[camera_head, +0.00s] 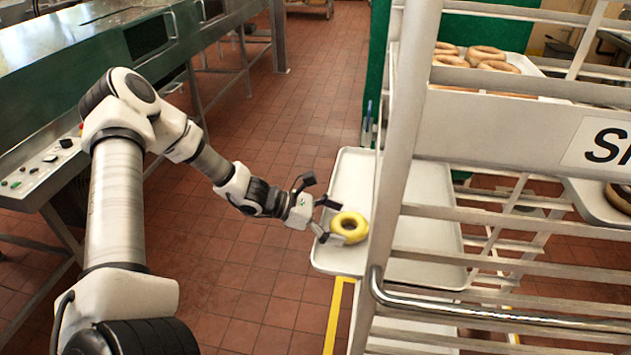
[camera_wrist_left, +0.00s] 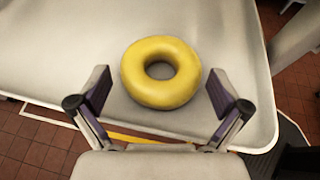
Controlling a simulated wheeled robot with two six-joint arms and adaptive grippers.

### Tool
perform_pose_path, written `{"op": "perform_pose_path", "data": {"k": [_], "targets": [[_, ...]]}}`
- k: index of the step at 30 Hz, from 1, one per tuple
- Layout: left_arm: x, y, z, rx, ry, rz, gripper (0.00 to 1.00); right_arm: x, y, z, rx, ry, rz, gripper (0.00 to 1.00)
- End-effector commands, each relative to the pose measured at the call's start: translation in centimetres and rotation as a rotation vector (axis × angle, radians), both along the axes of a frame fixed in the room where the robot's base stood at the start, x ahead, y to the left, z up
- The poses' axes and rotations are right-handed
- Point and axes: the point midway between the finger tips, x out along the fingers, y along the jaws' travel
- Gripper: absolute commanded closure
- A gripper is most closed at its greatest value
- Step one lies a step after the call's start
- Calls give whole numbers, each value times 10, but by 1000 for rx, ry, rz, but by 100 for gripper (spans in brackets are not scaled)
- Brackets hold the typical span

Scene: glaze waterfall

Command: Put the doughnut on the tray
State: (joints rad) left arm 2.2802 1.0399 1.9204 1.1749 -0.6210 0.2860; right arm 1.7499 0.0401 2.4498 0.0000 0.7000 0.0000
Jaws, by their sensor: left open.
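The yellow doughnut (camera_head: 349,228) shows at the left end of the pale tray (camera_head: 352,180), which sits in the rack. In the left wrist view the doughnut (camera_wrist_left: 160,72) lies flat over the surface of the tray (camera_wrist_left: 60,50), near its edge. My left gripper (camera_head: 328,221) is at the doughnut; in the left wrist view its fingers (camera_wrist_left: 158,95) are spread wide, one on each side, with gaps between them and the doughnut. Whether the doughnut's underside fully touches the tray I cannot tell. My right gripper is not in view.
The metal rack (camera_head: 398,130) with its rails stands at the right, its post close to the tray's middle. A higher tray there holds several doughnuts (camera_head: 487,58). A green machine (camera_head: 100,50) stands at the left. The tiled floor (camera_head: 260,130) between is clear.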

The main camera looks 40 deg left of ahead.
Motion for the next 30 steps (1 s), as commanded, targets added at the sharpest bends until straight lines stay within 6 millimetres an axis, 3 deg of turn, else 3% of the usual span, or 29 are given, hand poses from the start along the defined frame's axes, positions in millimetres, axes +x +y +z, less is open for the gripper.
{"op": "perform_pose_path", "data": {"k": [6,12,16,26,30], "targets": [[-30,37,35,-5,-2,9,0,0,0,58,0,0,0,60],[-54,62,44,-2,1,6,0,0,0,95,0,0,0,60],[-62,70,43,-1,1,3,0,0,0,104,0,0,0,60],[-64,72,40,2,1,0,0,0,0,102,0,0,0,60],[-69,57,26,108,33,-79,0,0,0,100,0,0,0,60]]}}
